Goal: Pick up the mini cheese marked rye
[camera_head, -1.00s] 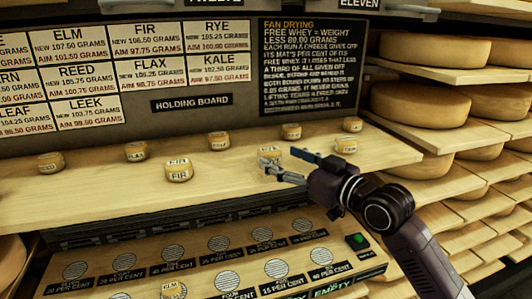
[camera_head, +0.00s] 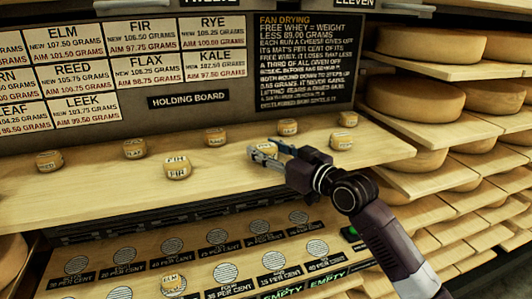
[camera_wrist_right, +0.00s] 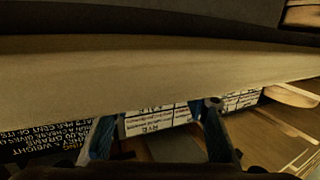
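Several small pale cheeses with dark-lettered labels stand on the long wooden board. One mini cheese (camera_head: 268,149) is partly hidden by my right gripper (camera_head: 274,150); its label is not readable, so I cannot tell whether it is the rye one. The right gripper is open, its fingertips close around or above that cheese; contact is unclear. In the right wrist view, which is upside down, the fingers (camera_wrist_right: 158,130) are apart, with wall cards, including RYE, visible between them and no cheese seen. The cheese marked FIR (camera_head: 177,167) stands to the left. My left gripper is not in view.
Other mini cheeses stand at the back (camera_head: 287,127), right (camera_head: 341,140) and left (camera_head: 49,160). Shelves of large cheese wheels (camera_head: 430,102) stand at the right.

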